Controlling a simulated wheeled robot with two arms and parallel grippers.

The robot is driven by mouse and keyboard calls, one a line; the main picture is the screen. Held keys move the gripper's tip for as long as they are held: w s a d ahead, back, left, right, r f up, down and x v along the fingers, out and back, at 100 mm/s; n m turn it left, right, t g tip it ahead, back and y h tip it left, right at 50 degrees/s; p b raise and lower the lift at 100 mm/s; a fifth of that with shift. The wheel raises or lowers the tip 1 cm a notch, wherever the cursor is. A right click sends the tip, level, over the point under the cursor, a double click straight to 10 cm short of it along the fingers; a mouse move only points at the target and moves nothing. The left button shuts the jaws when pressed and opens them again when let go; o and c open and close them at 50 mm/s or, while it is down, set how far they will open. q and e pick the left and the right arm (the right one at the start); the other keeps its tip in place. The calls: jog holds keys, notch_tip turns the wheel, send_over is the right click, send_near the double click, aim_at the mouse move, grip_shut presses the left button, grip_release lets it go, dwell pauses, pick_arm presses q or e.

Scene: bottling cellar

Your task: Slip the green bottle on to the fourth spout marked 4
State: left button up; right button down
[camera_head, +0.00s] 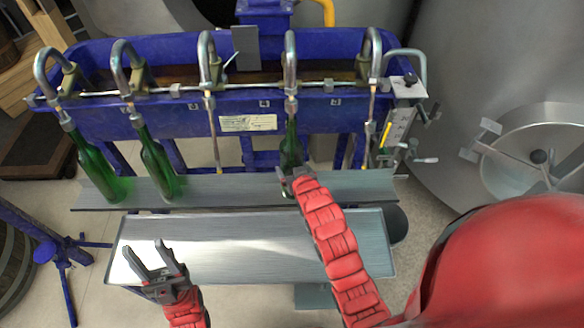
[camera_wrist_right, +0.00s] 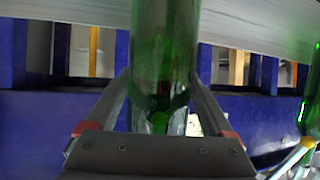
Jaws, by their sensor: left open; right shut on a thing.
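The green bottle (camera_head: 290,152) stands upright below the fourth spout (camera_head: 290,75), its neck in line with the spout's tube. I cannot tell whether the tube is inside the neck. My right gripper (camera_head: 292,178) is shut around the bottle's lower part, just at the long ledge. In the right wrist view the bottle (camera_wrist_right: 165,60) sits between both fingers of the right gripper (camera_wrist_right: 162,100). My left gripper (camera_head: 145,247) is open and empty over the front metal tray.
Two other green bottles, (camera_head: 100,170) and (camera_head: 158,168), hang tilted at the first and second spouts, bases at the ledge (camera_head: 235,190). The third (camera_head: 210,75) and fifth (camera_head: 372,70) spouts are empty. The front tray (camera_head: 250,250) is bare. A steel tank (camera_head: 500,60) stands right.

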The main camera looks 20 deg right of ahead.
jog(key=shift+c, duration=0.8)
grip_release()
jog(key=shift+r, duration=0.1)
jog(key=shift+o, duration=0.8)
jog(key=p+v, duration=0.7)
jog(key=v, duration=1)
jog(key=shift+s+p, duration=0.25)
jog(key=shift+p, duration=0.15)
jog(key=shift+r, duration=0.1)
